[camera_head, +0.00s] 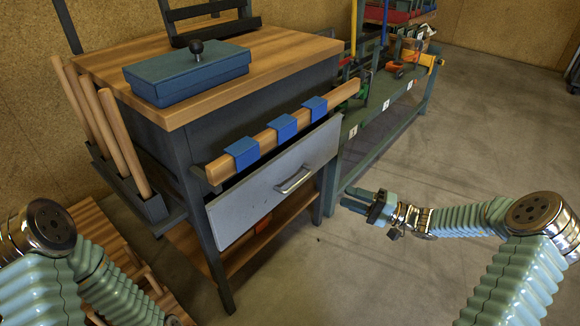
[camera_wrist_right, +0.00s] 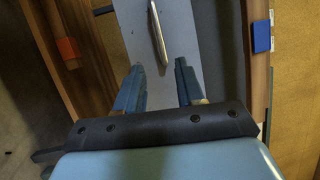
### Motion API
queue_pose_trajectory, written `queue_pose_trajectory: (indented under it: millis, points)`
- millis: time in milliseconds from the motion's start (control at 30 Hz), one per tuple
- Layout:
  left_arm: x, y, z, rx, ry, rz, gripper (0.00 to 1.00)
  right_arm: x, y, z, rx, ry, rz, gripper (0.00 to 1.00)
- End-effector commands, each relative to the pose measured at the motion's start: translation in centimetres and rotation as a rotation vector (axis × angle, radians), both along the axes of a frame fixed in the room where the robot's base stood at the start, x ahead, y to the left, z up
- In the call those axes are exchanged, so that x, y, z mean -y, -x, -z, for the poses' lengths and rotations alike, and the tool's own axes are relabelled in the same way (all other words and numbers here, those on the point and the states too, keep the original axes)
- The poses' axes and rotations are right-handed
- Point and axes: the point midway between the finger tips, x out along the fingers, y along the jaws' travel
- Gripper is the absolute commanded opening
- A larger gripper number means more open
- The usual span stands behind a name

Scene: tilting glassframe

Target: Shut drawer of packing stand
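The packing stand (camera_head: 190,135) has a wooden top and a dark frame. Its drawer (camera_head: 275,193) has a light grey front with a silver handle (camera_head: 294,180). The drawer front stands out from the frame, tilted, with a dark gap above it. My right gripper (camera_head: 358,200) is to the right of the drawer, apart from it. In the right wrist view its two fingers (camera_wrist_right: 163,85) are spread and empty, with the drawer front (camera_wrist_right: 188,30) and handle (camera_wrist_right: 158,35) beyond them. My left arm shows at the lower left; its gripper is not in view.
A wooden rail (camera_head: 340,92) with blue clips (camera_head: 285,126) runs along the stand's front above the drawer. A blue box (camera_head: 187,75) sits on top. Wooden rods (camera_head: 122,142) stand at the left. A green bench (camera_head: 400,105) stands behind right. Floor at right is clear.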

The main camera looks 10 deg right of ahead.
Motion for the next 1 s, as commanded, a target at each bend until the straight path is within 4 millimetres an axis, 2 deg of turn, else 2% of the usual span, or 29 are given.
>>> queue_pose_trajectory:
  millis: [67, 167, 267, 700, 833, 1000]
  points:
    - [0.0, 0.1, -0.1, -0.001, 0.000, 0.000, 0.37, 0.4, 0.8, 0.3, 0.050, 0.022, -0.006, 0.38]
    - [0.0, 0.1, 0.0, -0.001, 0.000, 0.000, 0.37, 0.0, 0.9, 0.3, 0.077, 0.033, -0.012, 0.38]
    - [0.0, 0.1, 0.0, -0.002, 0.000, 0.001, 0.37, -1.3, 0.2, 0.0, 0.078, 0.033, -0.013, 0.38]
    - [0.0, 0.1, 0.1, -0.001, 0.000, 0.000, 0.37, -9.5, -4.4, -1.6, 0.075, 0.032, -0.011, 0.38]
    - [0.0, 0.1, 0.1, -0.001, 0.000, 0.000, 0.37, -10.7, -5.2, -1.8, 0.074, 0.033, -0.010, 0.38]
    - [0.0, 0.1, 0.1, -0.001, 0.000, 0.000, 0.37, -11.4, -5.5, -2.0, 0.073, 0.033, -0.008, 0.38]
